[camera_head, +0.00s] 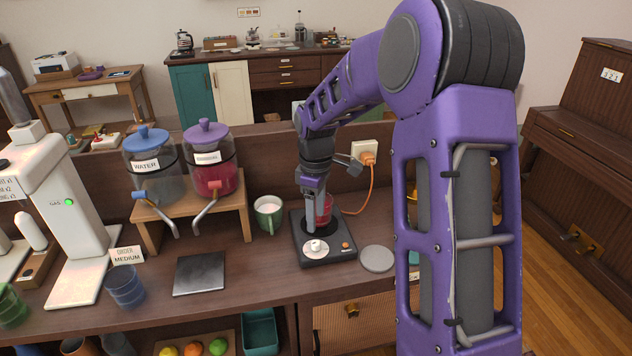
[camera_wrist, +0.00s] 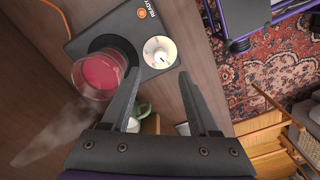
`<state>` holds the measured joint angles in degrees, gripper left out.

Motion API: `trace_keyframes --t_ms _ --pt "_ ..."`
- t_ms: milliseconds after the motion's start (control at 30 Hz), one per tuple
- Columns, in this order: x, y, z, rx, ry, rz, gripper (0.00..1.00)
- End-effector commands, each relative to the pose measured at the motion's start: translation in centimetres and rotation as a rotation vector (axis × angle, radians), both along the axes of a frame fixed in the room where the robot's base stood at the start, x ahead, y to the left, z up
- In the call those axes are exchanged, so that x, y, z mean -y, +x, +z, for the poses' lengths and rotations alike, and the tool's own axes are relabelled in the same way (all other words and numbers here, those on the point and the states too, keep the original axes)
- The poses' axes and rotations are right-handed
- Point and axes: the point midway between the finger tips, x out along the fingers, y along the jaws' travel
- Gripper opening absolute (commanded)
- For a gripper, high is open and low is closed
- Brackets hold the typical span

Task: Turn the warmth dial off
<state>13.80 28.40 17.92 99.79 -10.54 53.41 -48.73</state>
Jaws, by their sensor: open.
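The warmth dial (camera_head: 316,246) is a small white knob on a pale round plate, at the front left of a flat black warmer (camera_head: 340,258). In the wrist view the dial (camera_wrist: 160,56) lies just beyond and between my fingertips. My gripper (camera_wrist: 158,74) is open, with nothing between its fingers. In the head view my gripper (camera_head: 312,208) points down above the warmer, and its fingertips are hard to make out. A glass of red drink (camera_wrist: 98,72) stands on the warmer's round plate beside my left finger. I cannot read the dial's setting.
An orange light (camera_wrist: 141,13) marked READY is on the warmer. A green mug (camera_head: 268,213) stands left of it, a grey disc (camera_head: 377,259) right of it. An orange cord (camera_head: 372,190) runs to a socket behind. A dark square pad (camera_head: 199,274) lies on the counter.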

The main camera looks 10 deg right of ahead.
Motion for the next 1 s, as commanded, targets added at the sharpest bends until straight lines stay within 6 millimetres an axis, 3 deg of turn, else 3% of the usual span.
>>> trace_keyframes --t_ms 33,133,400,867,1000 --pt "0.0 0.1 1.6 0.006 0.000 -0.001 0.61" --pt "0.0 0.1 4.0 0.006 0.000 -0.001 0.61" --pt "0.0 0.1 8.2 0.003 0.001 -0.001 0.61" --pt "0.0 0.0 9.2 0.001 0.001 -0.001 0.61" --pt "-0.6 1.2 10.2 0.053 0.014 -0.019 0.61"
